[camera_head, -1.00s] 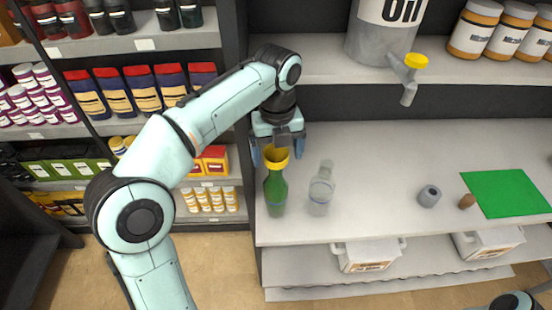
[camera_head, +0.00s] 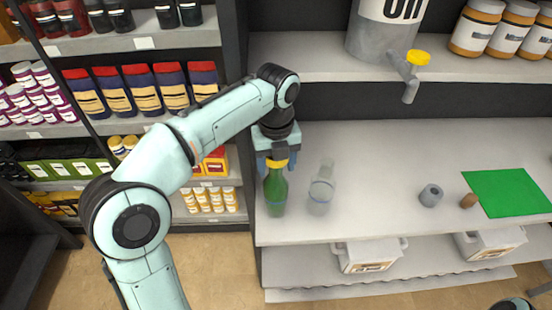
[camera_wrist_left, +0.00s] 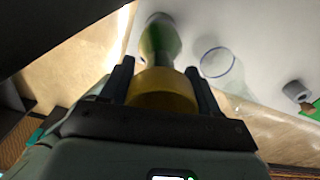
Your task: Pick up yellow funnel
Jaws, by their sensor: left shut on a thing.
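The yellow funnel (camera_head: 277,163) sits at the mouth of a green bottle (camera_head: 275,190) that stands upright near the left end of the white shelf. My left gripper (camera_head: 277,166) is above the bottle, with its fingers down on either side of the funnel, shut on it. The left wrist view shows the funnel (camera_wrist_left: 163,90) between the two dark fingers, with the green bottle (camera_wrist_left: 158,40) beyond it. Whether the funnel's spout is inside the bottle is hidden. My right gripper is not in view.
A clear bottle (camera_head: 321,190) stands close to the right of the green bottle. Farther right are a grey cylinder (camera_head: 430,194), a brown stopper (camera_head: 468,201) and a green mat (camera_head: 506,192). A large oil container (camera_head: 380,42) stands on the upper shelf. The middle of the shelf is clear.

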